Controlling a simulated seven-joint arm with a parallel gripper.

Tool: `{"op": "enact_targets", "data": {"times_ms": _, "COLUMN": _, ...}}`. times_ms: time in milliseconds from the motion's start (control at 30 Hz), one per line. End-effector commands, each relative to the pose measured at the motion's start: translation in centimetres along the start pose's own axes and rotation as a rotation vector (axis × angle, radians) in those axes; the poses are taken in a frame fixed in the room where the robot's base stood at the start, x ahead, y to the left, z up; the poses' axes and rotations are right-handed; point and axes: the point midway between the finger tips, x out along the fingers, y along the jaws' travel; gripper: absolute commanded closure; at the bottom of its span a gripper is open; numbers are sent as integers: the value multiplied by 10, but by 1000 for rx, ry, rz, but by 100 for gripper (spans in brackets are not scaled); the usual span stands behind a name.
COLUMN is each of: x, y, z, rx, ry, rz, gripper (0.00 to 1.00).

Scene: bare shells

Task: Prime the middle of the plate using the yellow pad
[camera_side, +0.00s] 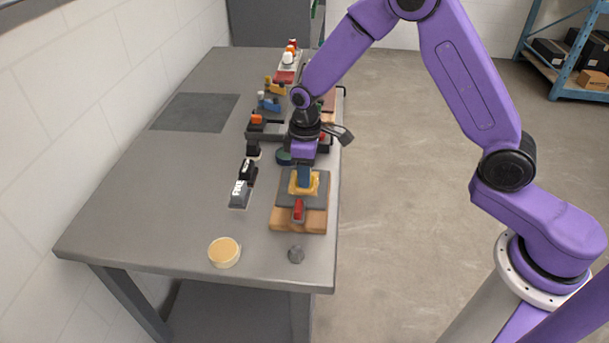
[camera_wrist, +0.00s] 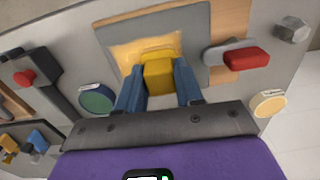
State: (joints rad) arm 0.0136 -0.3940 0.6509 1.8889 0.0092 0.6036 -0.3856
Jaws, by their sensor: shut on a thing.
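My gripper (camera_side: 303,176) is over the plate, with its two blue fingers shut on the yellow pad (camera_wrist: 158,76). The pad sits between the fingertips in the wrist view and appears down at the plate's surface; exact contact is hidden. The grey plate (camera_wrist: 200,22) lies on a wooden board, also visible in the side view (camera_side: 287,199). A yellowish coated patch (camera_wrist: 126,56) covers part of the plate's middle, around and to the left of the pad in the wrist view. A red-handled clamp (camera_wrist: 246,59) stands at the plate's edge.
The wooden board (camera_side: 285,224) sits near the table's right edge. A round cream-topped tin (camera_side: 224,252) and a grey hex piece (camera_side: 296,255) stand in front.

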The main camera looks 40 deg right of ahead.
Motion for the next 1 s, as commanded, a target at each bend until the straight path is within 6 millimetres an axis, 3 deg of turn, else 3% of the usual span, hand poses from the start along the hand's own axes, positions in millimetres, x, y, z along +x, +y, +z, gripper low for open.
{"op": "enact_targets", "data": {"times_ms": 600, "x": -1, "y": 57, "z": -1, "rx": 3, "ry": 0, "rz": 0, "gripper": 88}}
{"op": "enact_targets", "data": {"times_ms": 667, "x": -6, "y": 55, "z": -2, "rx": 1, "ry": 2, "rz": 1, "gripper": 88}}
{"op": "enact_targets", "data": {"times_ms": 733, "x": -23, "y": 55, "z": -2, "rx": 0, "ry": 5, "rz": 3, "gripper": 88}}
{"op": "enact_targets", "data": {"times_ms": 1000, "x": -46, "y": 54, "z": -2, "rx": 1, "ry": 3, "rz": 2, "gripper": 88}}
